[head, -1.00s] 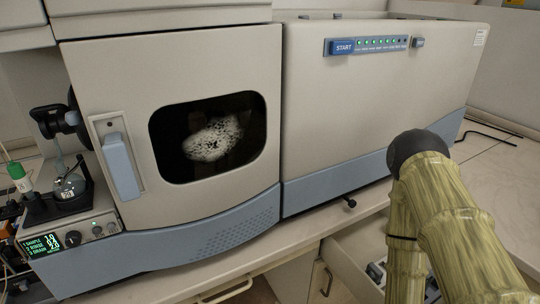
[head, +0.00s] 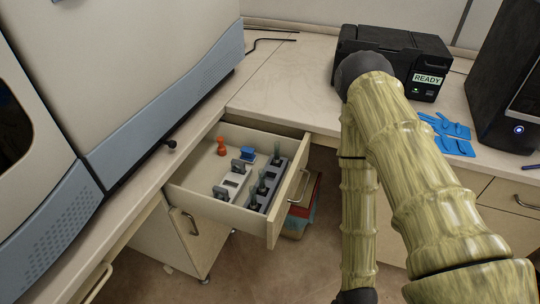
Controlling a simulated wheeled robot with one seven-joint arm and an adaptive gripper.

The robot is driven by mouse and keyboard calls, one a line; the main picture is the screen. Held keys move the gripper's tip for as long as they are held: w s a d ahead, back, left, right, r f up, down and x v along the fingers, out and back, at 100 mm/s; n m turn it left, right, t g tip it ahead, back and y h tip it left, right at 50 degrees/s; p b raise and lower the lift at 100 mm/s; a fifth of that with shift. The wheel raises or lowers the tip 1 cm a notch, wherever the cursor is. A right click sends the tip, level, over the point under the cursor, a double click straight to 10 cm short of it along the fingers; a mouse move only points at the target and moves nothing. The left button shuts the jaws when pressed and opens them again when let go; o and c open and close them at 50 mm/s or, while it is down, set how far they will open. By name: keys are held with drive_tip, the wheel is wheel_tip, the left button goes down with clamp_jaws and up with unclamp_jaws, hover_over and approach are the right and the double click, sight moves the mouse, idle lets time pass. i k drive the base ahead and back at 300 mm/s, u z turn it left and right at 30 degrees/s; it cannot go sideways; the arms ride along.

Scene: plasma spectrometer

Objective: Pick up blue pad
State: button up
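A small blue piece (head: 249,154) lies in the open drawer (head: 190,190), near its back side. It is too small to tell for sure whether it is a pad. Flat blue glove-like pieces (head: 452,134) lie on the counter at the right, beside the black printer. My arm rises on the right of the head view and bends down again. Its lower end leaves the bottom edge, so my gripper is not in view.
The drawer also holds an orange piece (head: 221,146) and grey holders with dark-topped items (head: 262,184). A black printer (head: 392,60) reading READY stands on the counter. The counter corner (head: 285,80) is clear. Coloured folders (head: 303,212) stand below.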

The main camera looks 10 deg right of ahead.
sight(248, 156)
drive_tip(key=z, duration=1.75)
drive_tip(key=k, duration=0.6)
drive_tip(key=u, duration=1.45)
